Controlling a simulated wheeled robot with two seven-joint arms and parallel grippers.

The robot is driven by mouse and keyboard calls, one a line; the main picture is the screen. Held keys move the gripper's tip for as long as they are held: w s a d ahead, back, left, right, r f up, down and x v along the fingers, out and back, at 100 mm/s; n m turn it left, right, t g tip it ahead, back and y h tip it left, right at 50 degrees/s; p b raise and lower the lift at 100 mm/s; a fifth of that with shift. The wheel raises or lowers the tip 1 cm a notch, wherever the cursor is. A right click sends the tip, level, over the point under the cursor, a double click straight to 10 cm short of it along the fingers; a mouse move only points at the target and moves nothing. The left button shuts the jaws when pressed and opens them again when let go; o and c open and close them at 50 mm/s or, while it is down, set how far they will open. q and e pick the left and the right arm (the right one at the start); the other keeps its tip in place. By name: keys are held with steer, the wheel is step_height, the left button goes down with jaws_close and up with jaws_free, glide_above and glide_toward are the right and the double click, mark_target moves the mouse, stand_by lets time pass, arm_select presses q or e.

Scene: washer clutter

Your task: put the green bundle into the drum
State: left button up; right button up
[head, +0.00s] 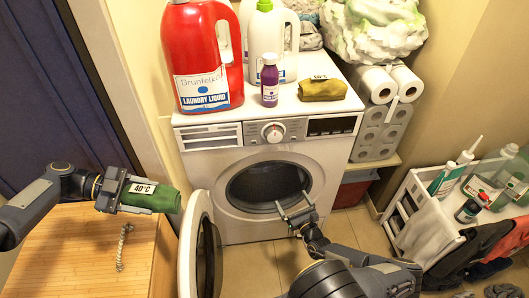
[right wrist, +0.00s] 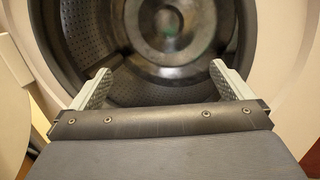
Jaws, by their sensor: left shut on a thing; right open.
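The green bundle (head: 156,198) is a rolled cloth with a white "40°C" label. My left gripper (head: 132,194) is shut on it and holds it above the wooden surface at the left. The washer's drum (head: 268,187) is a dark round opening in the white front. The round door (head: 201,246) stands open to the left. My right gripper (head: 296,213) is open and empty in front of the opening. In the right wrist view the drum (right wrist: 165,72) lies straight ahead, between and beyond the open fingers (right wrist: 162,85). No cloth shows in it.
A red laundry liquid jug (head: 201,60), a white jug (head: 267,45), a purple bottle (head: 269,86) and an olive bundle (head: 322,90) stand on the washer. A short rope (head: 123,247) lies on the wooden surface (head: 75,260). A white rack with bottles (head: 430,220) stands at the right.

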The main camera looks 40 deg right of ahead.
steer(key=p+v, duration=0.1)
steer(key=v, duration=0.5)
steer(key=shift+s, duration=0.2)
